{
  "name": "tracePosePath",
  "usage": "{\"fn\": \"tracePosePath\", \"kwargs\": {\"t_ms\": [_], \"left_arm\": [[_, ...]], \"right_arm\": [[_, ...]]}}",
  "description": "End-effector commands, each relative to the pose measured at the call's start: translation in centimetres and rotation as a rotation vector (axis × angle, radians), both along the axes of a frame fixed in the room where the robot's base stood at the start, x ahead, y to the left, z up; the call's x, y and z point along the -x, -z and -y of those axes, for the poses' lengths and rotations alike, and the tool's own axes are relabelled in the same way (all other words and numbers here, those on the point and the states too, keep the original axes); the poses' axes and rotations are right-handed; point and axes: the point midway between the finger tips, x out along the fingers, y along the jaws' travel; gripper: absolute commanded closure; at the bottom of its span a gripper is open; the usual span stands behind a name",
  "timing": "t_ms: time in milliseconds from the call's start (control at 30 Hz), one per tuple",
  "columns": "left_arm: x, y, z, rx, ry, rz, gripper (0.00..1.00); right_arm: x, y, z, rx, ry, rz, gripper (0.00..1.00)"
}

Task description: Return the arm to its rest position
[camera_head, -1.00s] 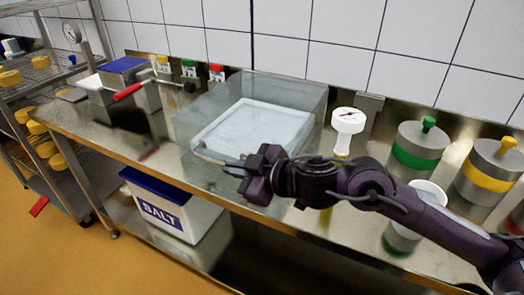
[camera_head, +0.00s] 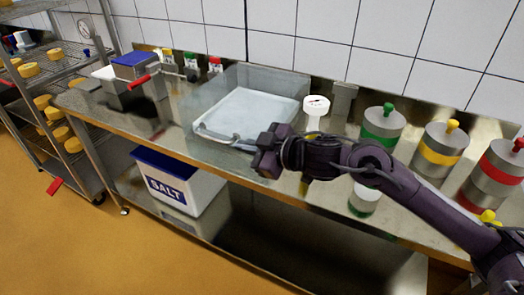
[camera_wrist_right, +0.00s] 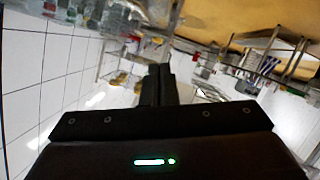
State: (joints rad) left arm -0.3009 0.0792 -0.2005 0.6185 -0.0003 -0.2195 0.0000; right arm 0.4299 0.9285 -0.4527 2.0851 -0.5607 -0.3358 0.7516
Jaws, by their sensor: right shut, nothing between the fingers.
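My right arm (camera_head: 370,165) reaches in from the lower right, over the front part of the steel bench. Its gripper (camera_head: 258,163) is in front of the square basin (camera_head: 270,80), near the bench's front edge. In the right wrist view the two black fingers (camera_wrist_right: 159,84) lie together with nothing between them. I do not see my left arm or left gripper in either view.
The steel bench (camera_head: 170,115) holds cylinders with green (camera_head: 383,122), yellow (camera_head: 441,148) and red (camera_head: 497,168) bands, a white-topped gauge (camera_head: 316,105) and a lidded box (camera_head: 135,66). A salt bin (camera_head: 175,185) stands on the lower shelf. A cheese rack (camera_head: 55,110) is at left.

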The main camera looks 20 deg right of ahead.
Motion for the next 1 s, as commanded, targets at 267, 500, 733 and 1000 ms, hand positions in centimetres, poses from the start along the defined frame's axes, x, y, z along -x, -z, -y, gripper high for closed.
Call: {"fn": "tracePosePath", "kwargs": {"t_ms": [267,500,733,1000], "left_arm": [[-0.1,-0.4,0.0,0.0,0.0,0.002,0.64],[-0.2,-0.4,0.0,0.001,0.0,0.003,0.64],[-0.3,-0.4,0.0,0.0,0.0,0.003,0.64],[-0.3,-0.4,0.0,0.0,-0.001,0.004,0.64]], "right_arm": [[-0.2,-0.1,0.1,-0.002,0.003,-0.001,1.0],[2.2,3.6,-1.6,-0.033,0.166,-0.05,1.0],[8.4,10.4,1.6,-0.002,0.501,-0.331,1.0],[16.9,16.2,5.4,0.066,0.701,-0.694,1.0]]}}
